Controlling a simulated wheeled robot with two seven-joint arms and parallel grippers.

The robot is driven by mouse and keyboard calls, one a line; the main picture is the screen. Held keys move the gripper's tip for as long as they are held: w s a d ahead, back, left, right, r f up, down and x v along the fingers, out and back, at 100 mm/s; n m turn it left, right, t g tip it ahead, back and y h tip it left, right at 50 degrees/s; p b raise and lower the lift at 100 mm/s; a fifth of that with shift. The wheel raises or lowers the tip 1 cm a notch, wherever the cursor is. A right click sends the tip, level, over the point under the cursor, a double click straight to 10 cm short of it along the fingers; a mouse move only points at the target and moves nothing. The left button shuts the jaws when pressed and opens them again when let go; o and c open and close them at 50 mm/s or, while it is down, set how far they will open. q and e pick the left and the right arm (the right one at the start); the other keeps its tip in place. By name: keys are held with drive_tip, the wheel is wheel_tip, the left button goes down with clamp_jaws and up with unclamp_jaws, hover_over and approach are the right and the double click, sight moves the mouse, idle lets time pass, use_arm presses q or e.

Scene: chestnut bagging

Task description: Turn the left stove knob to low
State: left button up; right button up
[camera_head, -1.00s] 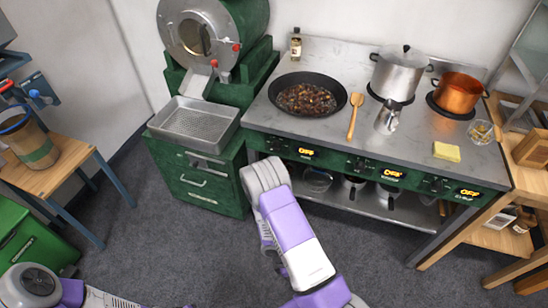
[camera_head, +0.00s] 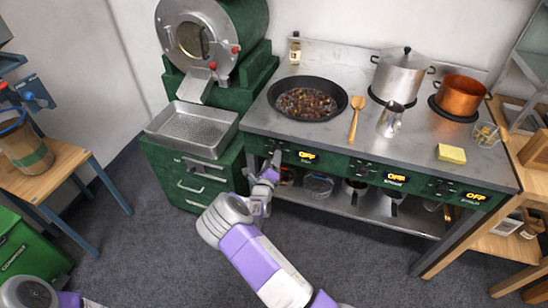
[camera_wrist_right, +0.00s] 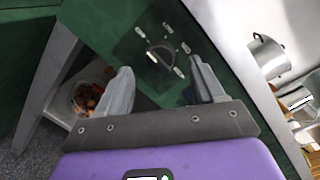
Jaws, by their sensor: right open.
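The green stove front (camera_head: 340,165) carries several knobs and orange displays. The left display (camera_head: 307,156) reads OFF. In the right wrist view the left knob (camera_wrist_right: 160,52) is a dark round dial with small pale labels around it. My right gripper (camera_head: 271,167) is at the left end of the stove front, in front of that knob, and hides it in the head view. In the wrist view its two fingers (camera_wrist_right: 162,88) are apart, with the knob ahead between them and nothing held. My left gripper is out of view; only part of that arm shows at the lower left.
A lower shelf (camera_head: 335,199) holds bowls and pans. A metal tray (camera_head: 190,128) sits on the left cabinet.

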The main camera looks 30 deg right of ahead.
drive_tip(key=b+x, duration=0.1)
drive_tip(key=x, duration=0.2)
drive_tip(key=shift+w+d, duration=0.25)
drive_tip(key=shift+d, duration=0.05)
drive_tip(key=c, duration=1.1)
drive_tip(key=shift+o, duration=0.2)
